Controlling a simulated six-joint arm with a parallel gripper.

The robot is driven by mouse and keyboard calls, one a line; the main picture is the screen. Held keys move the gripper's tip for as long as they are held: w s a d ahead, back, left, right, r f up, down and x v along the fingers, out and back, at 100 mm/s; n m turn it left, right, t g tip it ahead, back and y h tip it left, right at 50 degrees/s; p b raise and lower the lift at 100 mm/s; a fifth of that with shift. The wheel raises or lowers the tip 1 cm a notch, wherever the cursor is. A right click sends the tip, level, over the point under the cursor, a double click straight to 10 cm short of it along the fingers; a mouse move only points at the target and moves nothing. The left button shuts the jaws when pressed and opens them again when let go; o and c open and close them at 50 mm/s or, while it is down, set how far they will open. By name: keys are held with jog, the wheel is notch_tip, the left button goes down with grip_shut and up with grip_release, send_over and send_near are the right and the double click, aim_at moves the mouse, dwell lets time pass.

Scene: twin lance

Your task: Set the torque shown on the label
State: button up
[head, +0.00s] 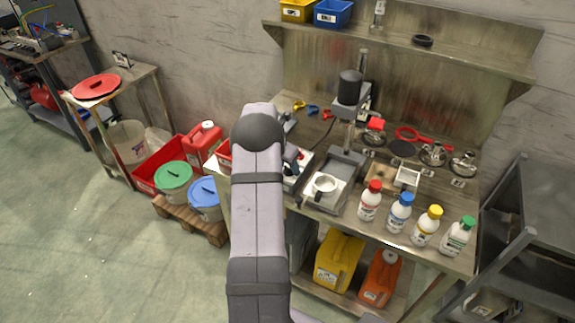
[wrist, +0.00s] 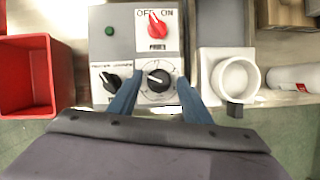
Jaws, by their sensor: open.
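The control panel (wrist: 120,45) is a grey box with a red OFF/ON knob (wrist: 158,25) at the top and a green round button or lamp (wrist: 109,31) at its upper left. Below are two black knobs: a left one (wrist: 111,82) on a white label, and a right one (wrist: 159,80) on a round white dial. My gripper (wrist: 157,88) is open, its blue fingers on either side of the right black knob; I cannot tell if they touch it. The label print is too small to read. In the head view my arm hides most of the panel (head: 300,172).
A red bin (wrist: 25,75) is left of the panel. A white cup (wrist: 236,79) stands on a scale-like plate to the right. Several capped bottles (head: 370,201) line the bench's front edge. A stand with a black motor head (head: 350,85) rises behind.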

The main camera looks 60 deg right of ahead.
jog(key=c, duration=1)
jog(key=shift+c, duration=0.2)
jog(key=shift+m, duration=0.3)
jog(key=m, duration=0.1)
jog(key=m+g, duration=0.1)
jog(key=m, duration=0.1)
jog(key=shift+w+d+y, duration=0.1)
jog(key=shift+w+y, duration=0.1)
jog(key=shift+y, duration=0.1)
jog(key=m+g, duration=0.1)
jog(key=m, duration=0.1)
jog(key=m+g+y, duration=0.1)
jog(key=m, duration=0.2)
jog(key=shift+w+d, duration=0.1)
jog(key=shift+m, duration=0.4)
jog(key=o, duration=1)
